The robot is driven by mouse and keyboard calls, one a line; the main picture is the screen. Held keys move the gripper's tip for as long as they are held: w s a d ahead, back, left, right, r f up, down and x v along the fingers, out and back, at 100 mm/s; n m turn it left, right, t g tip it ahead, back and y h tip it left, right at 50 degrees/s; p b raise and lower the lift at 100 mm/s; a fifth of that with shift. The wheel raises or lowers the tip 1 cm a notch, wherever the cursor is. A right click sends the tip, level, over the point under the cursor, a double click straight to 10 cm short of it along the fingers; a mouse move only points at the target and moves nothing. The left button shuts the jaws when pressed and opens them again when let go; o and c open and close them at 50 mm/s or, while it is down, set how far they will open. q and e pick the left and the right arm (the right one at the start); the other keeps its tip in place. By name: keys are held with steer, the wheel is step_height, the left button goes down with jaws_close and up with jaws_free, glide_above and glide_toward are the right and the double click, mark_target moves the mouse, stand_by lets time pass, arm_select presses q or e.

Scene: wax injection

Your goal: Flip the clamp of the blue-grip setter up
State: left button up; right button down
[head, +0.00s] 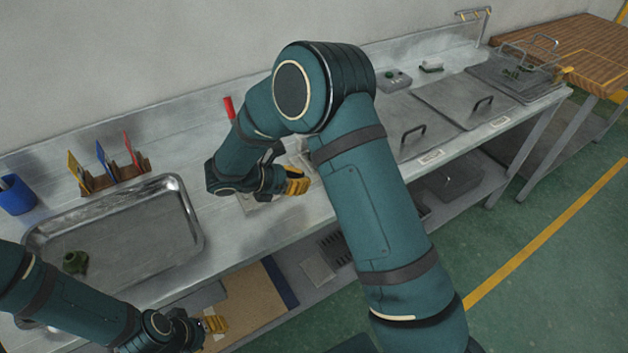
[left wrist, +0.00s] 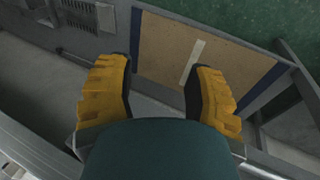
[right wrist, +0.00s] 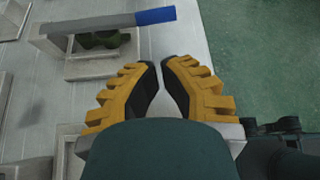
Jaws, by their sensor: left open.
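The blue-grip setter (right wrist: 60,68) shows at the top left of the right wrist view. Its grey clamp bar (right wrist: 95,25) lies across a dark green part and ends in a blue grip (right wrist: 155,16). My right gripper (right wrist: 162,63) is below and slightly right of the grip in that view, apart from it. Its fingertips are close together with a narrow empty gap. In the head view, my right gripper (head: 296,182) is over the bench and my arm hides most of the setter. My left gripper (left wrist: 158,67) is open and empty near the bench's front edge.
A red grip (head: 228,108) stands upright behind my right arm. A metal tray (head: 190,222) holds a green part (head: 75,262). A blue cup (head: 16,195) and a rack of coloured tools (head: 125,172) stand at left. Lidded bins (head: 410,125) are at right.

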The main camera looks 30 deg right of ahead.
steer(key=b+x, duration=0.1)
steer(key=x, duration=0.8)
steer(key=shift+d, duration=0.1)
arm_select(q)
steer(key=shift+w+f, duration=0.15)
steer(key=shift+f, duration=0.6)
steer(key=shift+r, duration=0.15)
arm_select(e)
steer(key=shift+r, duration=0.1)
